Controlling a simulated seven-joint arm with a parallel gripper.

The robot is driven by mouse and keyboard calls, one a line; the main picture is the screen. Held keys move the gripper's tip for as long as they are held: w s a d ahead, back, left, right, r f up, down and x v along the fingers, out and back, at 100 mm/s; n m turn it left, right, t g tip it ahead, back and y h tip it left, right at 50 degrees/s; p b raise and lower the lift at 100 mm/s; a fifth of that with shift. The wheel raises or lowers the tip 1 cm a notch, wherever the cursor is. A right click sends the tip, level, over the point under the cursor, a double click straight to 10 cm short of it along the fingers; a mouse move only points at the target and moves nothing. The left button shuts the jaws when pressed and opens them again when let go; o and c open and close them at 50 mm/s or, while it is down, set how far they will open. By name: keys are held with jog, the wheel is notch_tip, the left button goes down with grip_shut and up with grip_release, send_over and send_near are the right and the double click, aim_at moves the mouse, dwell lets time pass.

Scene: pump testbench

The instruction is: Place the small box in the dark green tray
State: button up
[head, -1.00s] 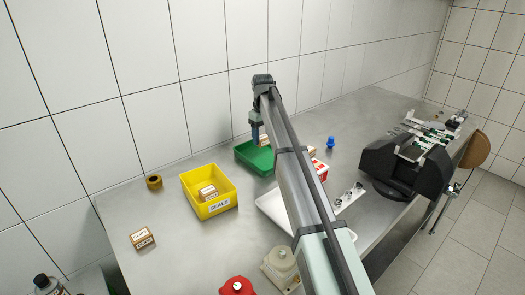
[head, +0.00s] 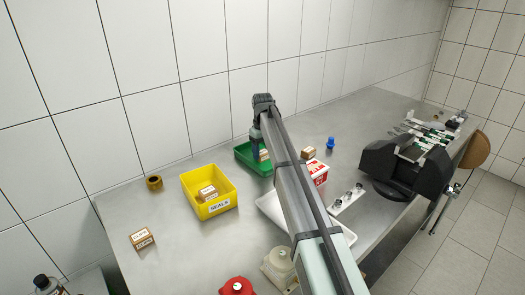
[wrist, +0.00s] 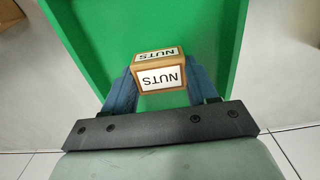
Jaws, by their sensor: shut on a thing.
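The small box (wrist: 160,76) is a brown carton with white labels reading NUTS. My gripper (wrist: 159,82) is shut on it, with one blue-grey finger on each side in the wrist view. The green tray (wrist: 75,20) fills the view behind and around the box. In the head view my gripper (head: 257,151) is down within the outline of the green tray (head: 243,153), and the box (head: 264,155) shows beside the fingers. I cannot tell whether the box touches the tray floor.
A yellow SEALS bin (head: 219,207) holding small cartons stands left of the green tray. A carton (head: 142,238) and brown ring (head: 154,182) lie further left. Another carton (head: 309,153), a red-and-white box (head: 316,172), a blue part (head: 331,143) and a white tray (head: 268,207) are to the right.

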aim_at(263, 152)
jog(key=o, duration=1.1)
jog(key=shift+c, duration=0.2)
notch_tip(263, 152, up, 12)
jog(key=shift+r, duration=0.15)
